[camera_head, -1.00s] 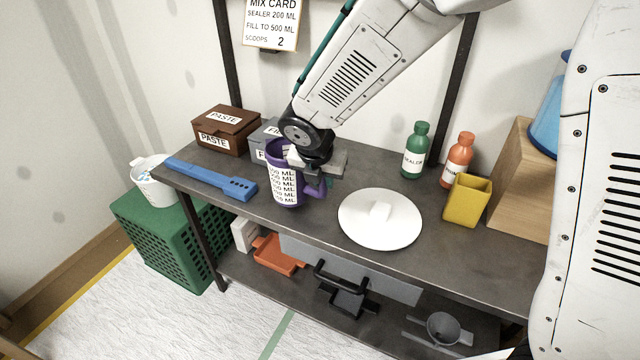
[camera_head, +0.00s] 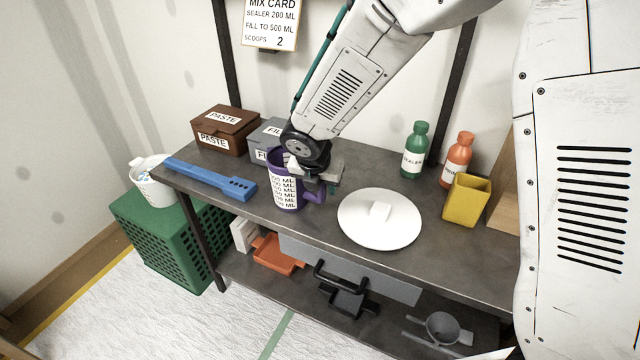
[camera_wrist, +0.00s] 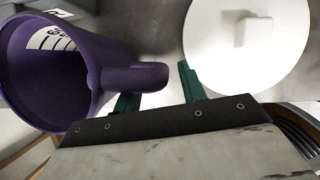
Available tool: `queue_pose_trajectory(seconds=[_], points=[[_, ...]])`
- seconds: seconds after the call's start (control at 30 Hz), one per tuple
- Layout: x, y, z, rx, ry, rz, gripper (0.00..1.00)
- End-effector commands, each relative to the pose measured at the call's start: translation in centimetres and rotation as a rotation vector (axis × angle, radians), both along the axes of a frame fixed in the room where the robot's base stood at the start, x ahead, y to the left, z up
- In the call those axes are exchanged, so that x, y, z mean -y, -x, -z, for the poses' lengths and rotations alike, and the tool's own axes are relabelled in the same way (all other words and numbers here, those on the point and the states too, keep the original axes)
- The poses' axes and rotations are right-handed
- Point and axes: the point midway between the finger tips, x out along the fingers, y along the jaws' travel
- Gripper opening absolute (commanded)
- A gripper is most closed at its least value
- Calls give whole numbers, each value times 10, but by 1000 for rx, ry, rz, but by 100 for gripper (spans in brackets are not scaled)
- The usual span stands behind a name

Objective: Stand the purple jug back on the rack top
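The purple jug (camera_head: 285,187) stands upright on the dark rack top (camera_head: 440,240), its white ML label facing the front. In the wrist view the jug (camera_wrist: 45,75) is at the left, its mouth towards the camera and its handle pointing right. My gripper (camera_head: 322,180) is at the handle on the jug's right side. In the wrist view the green fingers of my gripper (camera_wrist: 158,84) are apart. The handle overlaps the left finger, and a gap shows between the handle and the right finger. The jug's underside is hidden.
A white lid (camera_head: 380,222) lies just right of the jug. A blue tool (camera_head: 210,178) lies to its left, with a grey box (camera_head: 266,140) and brown paste box (camera_head: 224,130) behind. A green bottle (camera_head: 414,152), orange bottle (camera_head: 457,158) and yellow cup (camera_head: 466,200) stand farther right.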

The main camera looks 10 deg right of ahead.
Motion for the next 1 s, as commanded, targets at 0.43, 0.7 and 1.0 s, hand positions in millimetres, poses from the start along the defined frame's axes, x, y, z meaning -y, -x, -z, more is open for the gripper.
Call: queue_pose_trajectory(seconds=[0.43,0.7,1.0], points=[[-6,11,-31,4,-2,-2,41],[-12,25,-66,2,-1,-1,41],[-9,28,-74,3,-6,22,41]])
